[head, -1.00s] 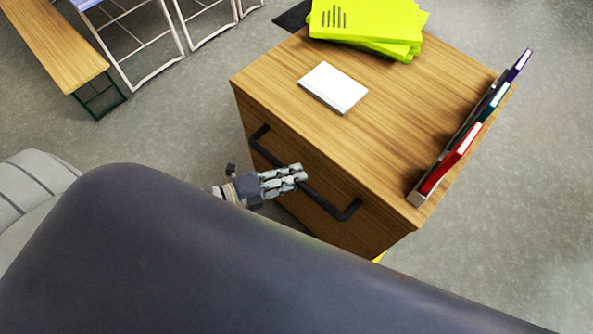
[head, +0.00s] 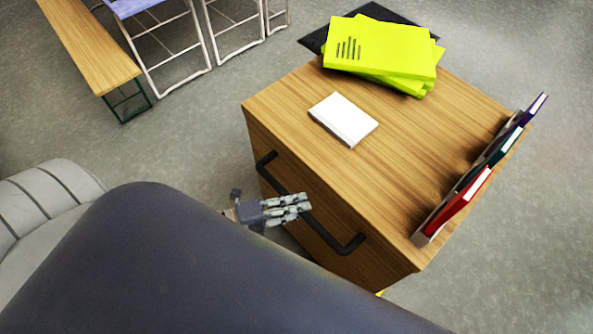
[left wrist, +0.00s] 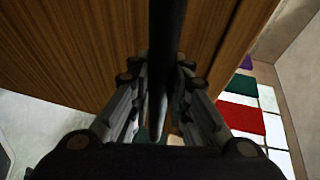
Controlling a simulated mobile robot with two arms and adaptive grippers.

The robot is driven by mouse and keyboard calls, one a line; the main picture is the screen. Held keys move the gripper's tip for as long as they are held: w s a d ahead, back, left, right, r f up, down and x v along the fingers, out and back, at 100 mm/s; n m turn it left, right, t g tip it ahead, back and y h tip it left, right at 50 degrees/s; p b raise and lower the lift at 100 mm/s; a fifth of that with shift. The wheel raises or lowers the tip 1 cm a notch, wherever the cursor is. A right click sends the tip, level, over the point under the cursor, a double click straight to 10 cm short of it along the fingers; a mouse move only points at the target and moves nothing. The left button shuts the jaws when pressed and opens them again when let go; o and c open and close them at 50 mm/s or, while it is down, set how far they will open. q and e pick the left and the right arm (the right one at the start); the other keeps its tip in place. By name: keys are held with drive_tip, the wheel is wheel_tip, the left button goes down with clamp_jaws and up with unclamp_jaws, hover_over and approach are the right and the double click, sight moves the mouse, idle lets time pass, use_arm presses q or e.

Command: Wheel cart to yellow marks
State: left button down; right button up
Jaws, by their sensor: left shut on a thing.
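The wooden cart (head: 400,150) stands on the grey floor at the centre right of the head view. Its black bar handle (head: 325,233) runs along the side facing me. My left gripper (head: 303,207) is shut on this handle near its middle. In the left wrist view the handle (left wrist: 165,60) passes between the fingers of my left gripper (left wrist: 158,125), with the wooden panel beyond. A small bit of yellow (head: 380,293) shows on the floor at the cart's near lower corner; most of it is hidden. My right gripper is not in view.
On the cart lie yellow-green books (head: 380,52), a dark flat item (head: 392,14), a white box (head: 343,119) and a rack of upright binders (head: 470,190). A wooden bench (head: 90,45) and white-framed tables (head: 180,65) stand upper left. Floor is clear on the right.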

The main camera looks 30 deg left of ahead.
use_arm(q)
drive_tip(key=c, duration=1.5)
unclamp_jaws()
drive_tip(key=v, duration=1.2)
drive_tip(key=shift+r, duration=0.15)
